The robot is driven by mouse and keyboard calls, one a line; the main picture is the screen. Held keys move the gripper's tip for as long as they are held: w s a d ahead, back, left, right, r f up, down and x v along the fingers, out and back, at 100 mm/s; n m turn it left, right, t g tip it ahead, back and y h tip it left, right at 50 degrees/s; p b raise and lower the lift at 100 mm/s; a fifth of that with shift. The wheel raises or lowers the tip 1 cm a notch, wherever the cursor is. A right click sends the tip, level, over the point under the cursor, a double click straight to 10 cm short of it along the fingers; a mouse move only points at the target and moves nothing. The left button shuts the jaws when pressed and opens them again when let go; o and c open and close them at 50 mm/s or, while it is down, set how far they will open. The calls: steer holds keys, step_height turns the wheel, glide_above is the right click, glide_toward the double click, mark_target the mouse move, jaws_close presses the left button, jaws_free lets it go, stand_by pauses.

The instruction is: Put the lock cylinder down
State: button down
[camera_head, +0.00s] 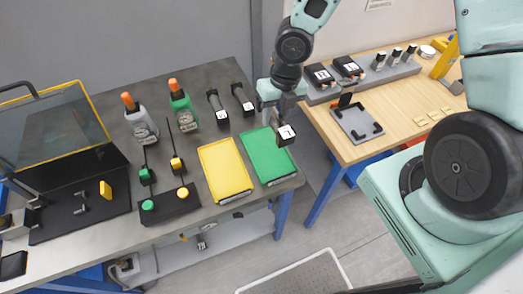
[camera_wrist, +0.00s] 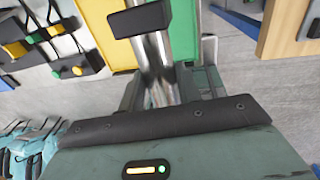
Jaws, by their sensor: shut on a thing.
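The lock cylinder (camera_head: 286,135), with a black end and a white label, hangs below my gripper (camera_head: 282,112) in the head view. It appears over the green tray (camera_head: 261,146), near its upper right edge; I cannot tell its height above the tray. In the wrist view my gripper (camera_wrist: 160,88) is shut on the shiny metal body of the lock cylinder (camera_wrist: 153,55), whose black end points away from the palm. The yellow tray (camera_head: 225,170) lies just left of the green one. The fingers partly hide the cylinder's body.
Two similar black labelled pieces (camera_head: 217,109) stand behind the trays on the grey bench. Tools with orange tops (camera_head: 138,120) and a button box (camera_head: 168,204) are left. A wooden table (camera_head: 390,115) with a grey fixture (camera_head: 357,120) is right, across a gap.

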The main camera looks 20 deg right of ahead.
steer(key=b, duration=0.6)
glide_above(268, 157)
step_height(268, 157, down, 7)
steer(key=shift+w+d+f+b, duration=0.1)
steer(key=shift+f+b, duration=0.05)
steer(key=shift+f, duration=1.5)
steer(key=shift+s+d+f+b, duration=0.1)
steer(key=shift+d+f+b, duration=0.1)
steer(key=shift+f, duration=1.4)
steer(key=shift+w+d+f+b, duration=0.1)
steer(key=shift+f+b, duration=0.05)
steer(key=shift+f, duration=1.5)
steer(key=shift+f, duration=0.15)
steer(key=c, duration=1)
jaws_free()
steer(key=shift+o, duration=0.2)
